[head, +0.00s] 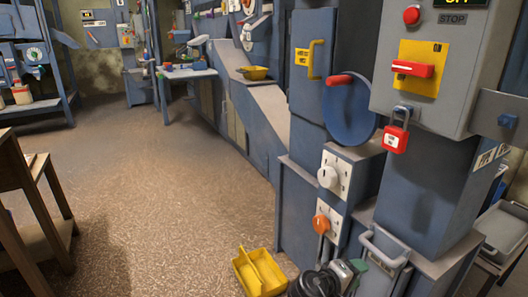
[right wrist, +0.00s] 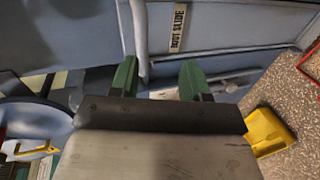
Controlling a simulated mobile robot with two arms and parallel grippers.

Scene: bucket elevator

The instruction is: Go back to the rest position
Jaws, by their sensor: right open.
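My right gripper (head: 350,268) shows at the bottom of the head view, low in front of the blue machine housing. In the right wrist view its two green fingers (right wrist: 158,78) stand apart with nothing held between them. Past the fingers is a blue-grey panel with a "BOOT SLIDE" label (right wrist: 177,27). In the head view a grey handle (head: 385,248) is close to the right of the gripper; I cannot tell whether they touch. My left gripper is not in view.
A yellow divided tray (head: 260,272) lies on the floor left of the gripper. A control box (head: 440,60) with a red padlock (head: 396,132) rises above. A blue wheel (head: 350,112) is on the machine.

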